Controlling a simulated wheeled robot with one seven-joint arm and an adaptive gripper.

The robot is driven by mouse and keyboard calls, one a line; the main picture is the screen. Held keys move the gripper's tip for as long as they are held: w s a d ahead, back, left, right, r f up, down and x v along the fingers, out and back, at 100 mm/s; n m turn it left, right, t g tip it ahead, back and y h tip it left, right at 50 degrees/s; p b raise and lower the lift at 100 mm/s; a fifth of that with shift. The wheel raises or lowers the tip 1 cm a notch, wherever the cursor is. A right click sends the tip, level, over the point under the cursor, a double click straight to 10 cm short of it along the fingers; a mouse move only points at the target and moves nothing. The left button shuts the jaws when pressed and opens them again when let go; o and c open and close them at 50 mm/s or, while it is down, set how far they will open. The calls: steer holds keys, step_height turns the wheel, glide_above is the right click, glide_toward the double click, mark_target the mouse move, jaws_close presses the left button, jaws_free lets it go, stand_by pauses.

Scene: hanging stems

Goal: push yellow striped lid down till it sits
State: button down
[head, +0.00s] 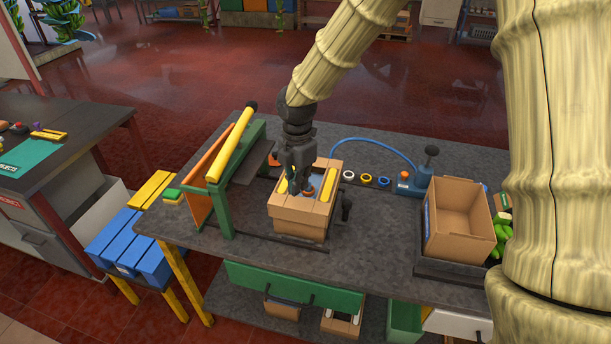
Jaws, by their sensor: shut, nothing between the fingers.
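The yellow striped lid (328,185) shows in the head view on top of a tan box (300,223) at the middle of the grey table. Yellow bands show at its left and right, with a grey-blue part between. My gripper (303,190) is shut and empty, pointing down over the middle of the lid. It hides much of the lid's centre. I cannot tell whether the fingertips touch the lid, or whether the lid is flush with the box rim.
A green frame with a yellow roller (232,143) stands close on the left. A dark knob (346,207) is at the box's right side. Coloured rings (367,180) and a blue device (411,184) lie behind right. An open cardboard box (458,246) stands at the right. Bare table lies between.

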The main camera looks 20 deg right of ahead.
step_height(320, 180, up, 3)
steer(key=p, duration=0.2)
steer(key=shift+r+p, duration=0.15)
steer(key=shift+p, duration=0.15)
stand_by(0.3)
